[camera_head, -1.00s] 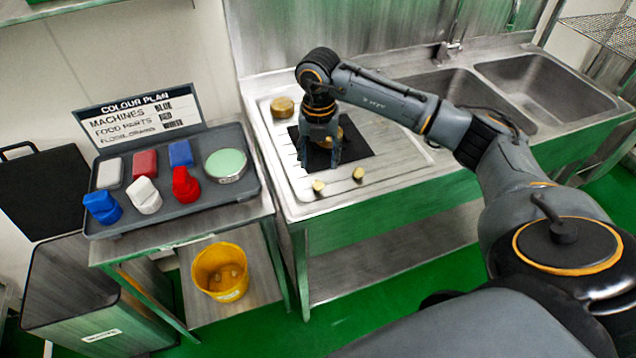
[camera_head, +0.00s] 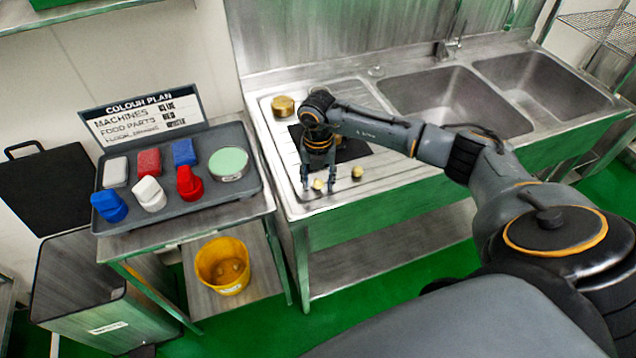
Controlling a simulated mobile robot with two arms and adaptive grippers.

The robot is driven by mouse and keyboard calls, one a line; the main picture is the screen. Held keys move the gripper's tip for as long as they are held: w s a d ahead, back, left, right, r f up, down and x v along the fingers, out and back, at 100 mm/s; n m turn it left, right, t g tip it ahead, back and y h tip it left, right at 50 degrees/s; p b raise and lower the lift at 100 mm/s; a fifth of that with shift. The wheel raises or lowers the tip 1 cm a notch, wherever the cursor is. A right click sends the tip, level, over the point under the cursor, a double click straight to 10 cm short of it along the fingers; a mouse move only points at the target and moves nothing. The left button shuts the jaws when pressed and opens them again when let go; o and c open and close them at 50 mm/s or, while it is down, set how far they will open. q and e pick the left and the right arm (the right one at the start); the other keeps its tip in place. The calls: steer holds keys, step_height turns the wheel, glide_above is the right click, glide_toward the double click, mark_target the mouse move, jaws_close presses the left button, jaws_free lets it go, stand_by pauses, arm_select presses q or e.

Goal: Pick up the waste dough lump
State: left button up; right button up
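Two small pale yellow lumps lie near the front edge of the steel drainboard. One lump (camera_head: 318,184) is at the left and the other lump (camera_head: 357,172) is a little to its right; I cannot tell by looks which is the waste dough lump. My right gripper (camera_head: 319,182) points down with its fingers apart, one on each side of the left lump in the picture. I cannot tell whether the fingers touch it. My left gripper is not in view.
A dark mat (camera_head: 358,149) lies behind my gripper, and a brass-coloured round part (camera_head: 283,106) stands at the back left. Left are a grey tray (camera_head: 236,192) with coloured brushes and pads, a yellow bucket (camera_head: 222,266) and a bin (camera_head: 85,312). Sinks (camera_head: 455,98) are right.

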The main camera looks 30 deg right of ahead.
steer(key=c, duration=0.5)
steer(key=shift+r, duration=0.1)
